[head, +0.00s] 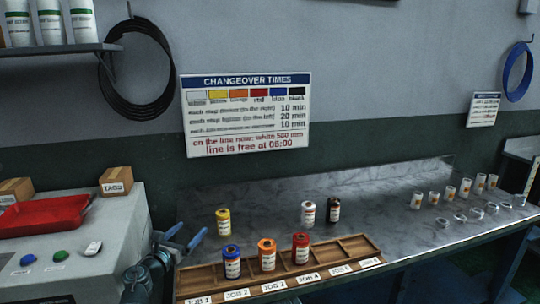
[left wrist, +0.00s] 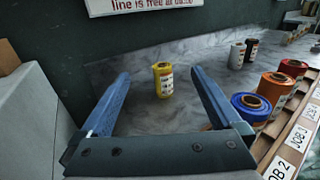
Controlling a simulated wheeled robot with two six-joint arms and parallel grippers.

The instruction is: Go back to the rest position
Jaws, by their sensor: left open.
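My left gripper (head: 185,237) is open and empty, at the left end of the marble-topped bench (head: 390,190). In the left wrist view its two blue fingers (left wrist: 158,88) are spread wide. The yellow roll (head: 223,221) stands upright on the bench beyond the fingertips, apart from them; it also shows in the left wrist view (left wrist: 163,80). My right gripper is not in view.
A wooden rack (head: 337,250) along the bench front holds a blue roll (head: 232,262) at JOB 2, orange (head: 267,255) at JOB 3 and red (head: 300,249) at JOB 4. White (head: 308,214) and black (head: 334,209) rolls stand behind. A red tray (head: 42,217) is left.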

